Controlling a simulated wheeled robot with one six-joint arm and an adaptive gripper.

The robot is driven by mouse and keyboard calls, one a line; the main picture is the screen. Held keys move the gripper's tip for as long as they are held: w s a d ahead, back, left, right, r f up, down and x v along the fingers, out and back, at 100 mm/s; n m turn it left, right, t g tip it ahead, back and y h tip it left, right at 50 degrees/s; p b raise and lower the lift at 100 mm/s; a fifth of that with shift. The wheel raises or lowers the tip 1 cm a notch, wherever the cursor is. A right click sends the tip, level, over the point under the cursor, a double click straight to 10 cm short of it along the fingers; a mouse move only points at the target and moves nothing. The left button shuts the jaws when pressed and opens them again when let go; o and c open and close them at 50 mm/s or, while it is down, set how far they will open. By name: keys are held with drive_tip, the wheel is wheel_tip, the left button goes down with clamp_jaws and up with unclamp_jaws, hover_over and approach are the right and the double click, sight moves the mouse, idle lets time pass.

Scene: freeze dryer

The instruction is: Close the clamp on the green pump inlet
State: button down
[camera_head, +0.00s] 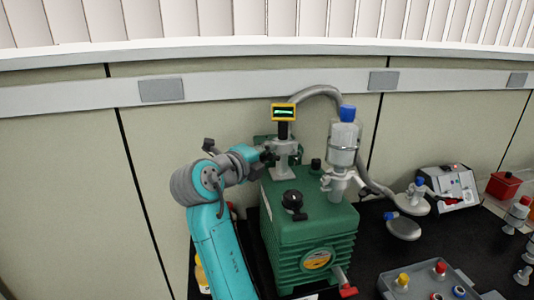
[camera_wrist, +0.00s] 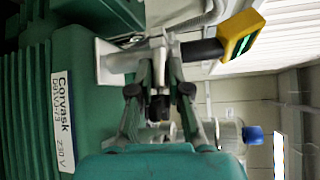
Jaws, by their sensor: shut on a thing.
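The green pump (camera_head: 310,215) stands on the black bench, and its green side with a white label also shows in the wrist view (camera_wrist: 75,70). On its top rear is a grey-white inlet fitting (camera_head: 284,160), with a yellow-framed gauge (camera_head: 284,113) above it. In the wrist view, the metal clamp (camera_wrist: 157,42) sits at the joint between the pale inlet flange (camera_wrist: 112,62) and the black stem of the gauge (camera_wrist: 240,35). My gripper (camera_wrist: 160,62) reaches the inlet from the left in the head view (camera_head: 266,156). Its fingers are shut on the clamp and partly hide it.
A clear trap with a blue cap (camera_head: 343,140) stands right of the inlet, and a grey hose (camera_head: 322,91) arches behind. A black knob (camera_head: 293,201) is on the pump top. A grey tray (camera_head: 425,281) and a white control box (camera_head: 449,184) stand to the right.

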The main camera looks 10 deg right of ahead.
drive_tip(key=c, duration=1.1)
unclamp_jaws()
drive_tip(key=v, duration=1.2)
drive_tip(key=shift+f, duration=0.15)
